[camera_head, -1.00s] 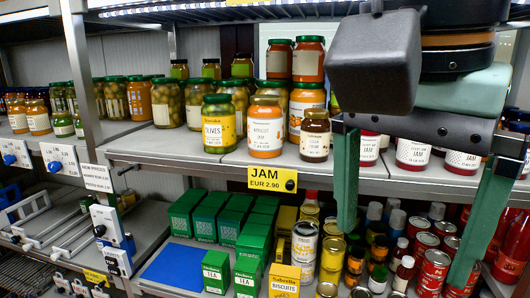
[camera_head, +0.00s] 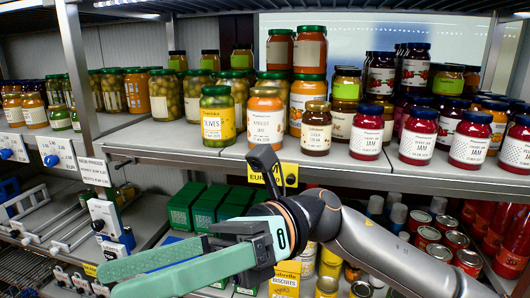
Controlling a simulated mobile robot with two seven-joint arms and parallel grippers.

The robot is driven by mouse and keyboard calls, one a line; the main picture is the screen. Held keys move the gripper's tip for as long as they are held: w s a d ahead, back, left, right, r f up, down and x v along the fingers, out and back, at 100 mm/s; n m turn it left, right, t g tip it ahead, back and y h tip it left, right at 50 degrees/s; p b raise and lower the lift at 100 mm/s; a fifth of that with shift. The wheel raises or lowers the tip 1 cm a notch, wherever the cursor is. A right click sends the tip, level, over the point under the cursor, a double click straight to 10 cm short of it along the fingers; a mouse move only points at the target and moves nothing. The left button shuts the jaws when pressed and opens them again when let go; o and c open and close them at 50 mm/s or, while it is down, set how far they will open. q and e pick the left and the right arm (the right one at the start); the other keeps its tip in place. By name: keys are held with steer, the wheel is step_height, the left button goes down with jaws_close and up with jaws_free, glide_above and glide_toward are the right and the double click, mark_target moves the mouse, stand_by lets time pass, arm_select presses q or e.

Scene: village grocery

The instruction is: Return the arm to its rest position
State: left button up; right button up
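My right arm comes in from the lower right, low in front of the shelf. Its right gripper (camera_head: 106,283) points left, with two long pale green fingers lying nearly side by side in the picture. I see nothing between them, but from this angle I cannot tell whether they are apart or together. The gripper is below the jar shelf's front edge and covers part of the yellow jam price tag (camera_head: 290,172). My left gripper is not in view.
An olives jar (camera_head: 218,117), an apricot jam jar (camera_head: 265,118) and a brown-topped jar (camera_head: 316,128) stand at the shelf front (camera_head: 195,145). Dark-lidded red jars (camera_head: 367,133) stand to their right. Green tea boxes (camera_head: 185,206) and cans (camera_head: 438,253) sit on the shelf below.

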steer(key=w+d+f+m+t+y, duration=0.25)
steer(key=w+m+t+y, duration=0.25)
steer(key=w+m+t, duration=0.45)
steer(key=w+d+f+m+t+y, duration=0.1)
steer(key=w+f+m+t+y, duration=0.3)
steer(key=m+t, duration=0.55)
steer(key=w+d+f+m+t+h, duration=0.4)
steer(key=f+m+t+h, duration=0.2)
steer(key=f+m, duration=0.45)
steer(key=w+d+f+m+t+h, duration=0.35)
steer(key=f+m+t+h, duration=0.3)
steer(key=m, duration=0.65)
steer(key=s+d+f+m+g+h, duration=0.2)
steer(key=d+f+m+h, duration=0.25)
steer(key=f, duration=0.65)
steer(key=s+d+f+m+g+h, duration=0.2)
steer(key=s+d+f+m+g, duration=0.1)
steer(key=s+f, duration=0.6)
steer(key=s+d+f+m+g+h, duration=0.3)
steer(key=s+d+f, duration=0.5)
steer(key=f, duration=0.5)
steer(key=shift+s+f+m+g, duration=0.3)
steer(key=shift+s+m+g, duration=0.2)
steer(key=shift+s+g, duration=0.3)
steer(key=shift+w, duration=0.15)
steer(key=shift+c, duration=0.3)
